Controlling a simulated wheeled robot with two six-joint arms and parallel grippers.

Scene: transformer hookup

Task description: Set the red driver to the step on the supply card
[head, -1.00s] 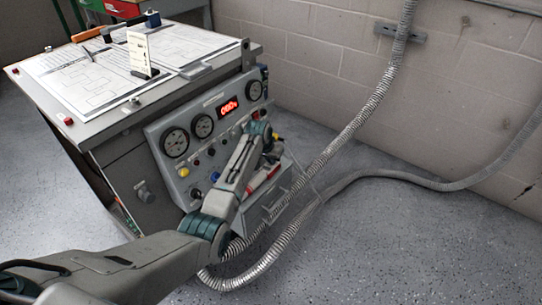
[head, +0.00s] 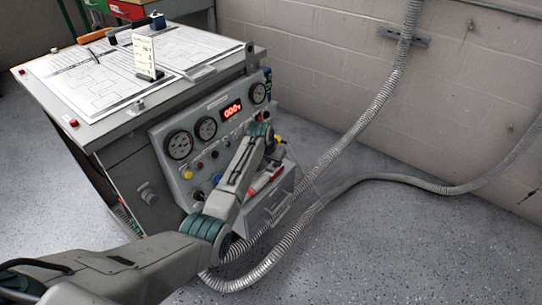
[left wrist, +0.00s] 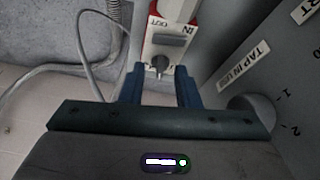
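The red driver (head: 262,181) shows as a red body low on the front of the grey cabinet, partly behind my left arm. In the left wrist view, a red and white face (left wrist: 158,42) bears the words IN and OUT above a small black knob (left wrist: 159,63). My left gripper (left wrist: 159,76) points at that knob with its two blue fingers apart, one on each side; I see no clear contact. The head view shows this gripper (head: 272,146) at the panel. The white supply card (head: 144,57) stands upright on the cabinet top; its writing is too small to read. My right gripper is not in view.
The sloped panel holds round gauges (head: 179,145), a lit red display (head: 232,109) and several knobs. A dial with numbers and a "TAP IN USE" label (left wrist: 243,66) lies right of my gripper. A ribbed conduit (head: 375,112) runs down the wall.

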